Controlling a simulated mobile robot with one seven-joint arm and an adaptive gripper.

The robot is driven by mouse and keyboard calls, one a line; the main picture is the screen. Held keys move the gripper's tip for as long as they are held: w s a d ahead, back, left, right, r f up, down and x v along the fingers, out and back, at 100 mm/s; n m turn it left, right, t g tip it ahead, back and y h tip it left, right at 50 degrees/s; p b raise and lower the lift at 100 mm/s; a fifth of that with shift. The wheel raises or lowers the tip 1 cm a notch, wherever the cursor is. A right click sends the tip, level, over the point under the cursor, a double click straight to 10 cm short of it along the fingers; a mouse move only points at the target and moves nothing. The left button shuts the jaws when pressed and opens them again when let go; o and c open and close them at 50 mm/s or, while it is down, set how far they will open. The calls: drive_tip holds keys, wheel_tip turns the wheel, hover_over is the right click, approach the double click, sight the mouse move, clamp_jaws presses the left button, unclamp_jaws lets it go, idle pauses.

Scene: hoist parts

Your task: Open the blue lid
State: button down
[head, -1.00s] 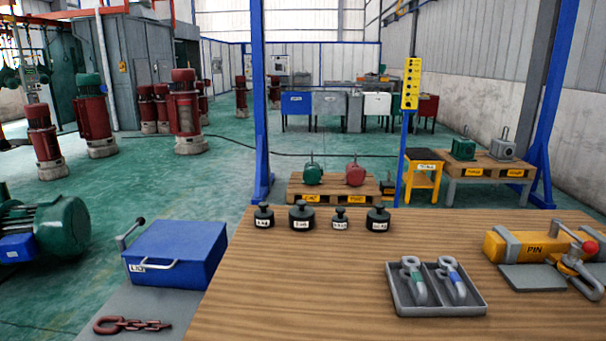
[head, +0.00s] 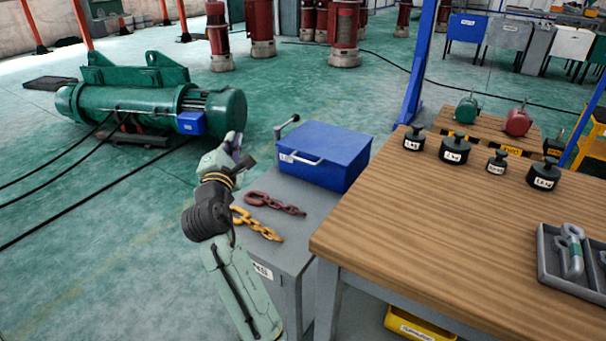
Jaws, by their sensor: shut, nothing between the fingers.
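The blue lid (head: 328,140) tops a blue box (head: 345,175) on a grey cabinet to the left of the wooden table. The lid lies flat and closed.
A red-brown chain (head: 274,203) and a yellow chain (head: 257,223) lie on the grey cabinet (head: 300,228) in front of the box. The wooden table (head: 440,235) with black weights (head: 455,150) stands to the right. Green floor is open at left, before a green hoist (head: 150,110).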

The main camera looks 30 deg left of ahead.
drive_tip(key=w+d+f+n+h, duration=0.2)
drive_tip(key=d+f+h, duration=0.1)
drive_tip(key=f, duration=0.2)
drive_tip(key=w+d+f+n+h, duration=0.2)
drive_tip(key=w+d+f+h, duration=0.1)
drive_tip(key=f, duration=0.2)
drive_tip(key=w+d+f+n+h, duration=0.1)
drive_tip(key=w+d+f+h, duration=0.1)
drive_tip(key=d+f+h, duration=0.1)
drive_tip(key=shift+w+f+n+g+h, duration=0.2)
drive_tip(key=shift+f+h, duration=0.1)
drive_tip(key=shift+f, duration=0.3)
drive_tip(key=shift+w+f+n+g+h, duration=0.1)
drive_tip(key=shift+w+f+n+h, duration=0.15)
drive_tip(key=shift+f, duration=0.3)
drive_tip(key=shift+w+d, duration=0.1)
drive_tip(key=shift+w, duration=0.15)
drive_tip(key=w, duration=0.3)
drive_tip(key=w+f+p, duration=0.1)
drive_tip(key=w, duration=0.5)
drive_tip(key=shift+w+f+p, duration=0.1)
drive_tip(key=shift+f+p, duration=0.2)
drive_tip(key=shift+p, duration=0.05)
drive_tip(key=shift+r, duration=0.1)
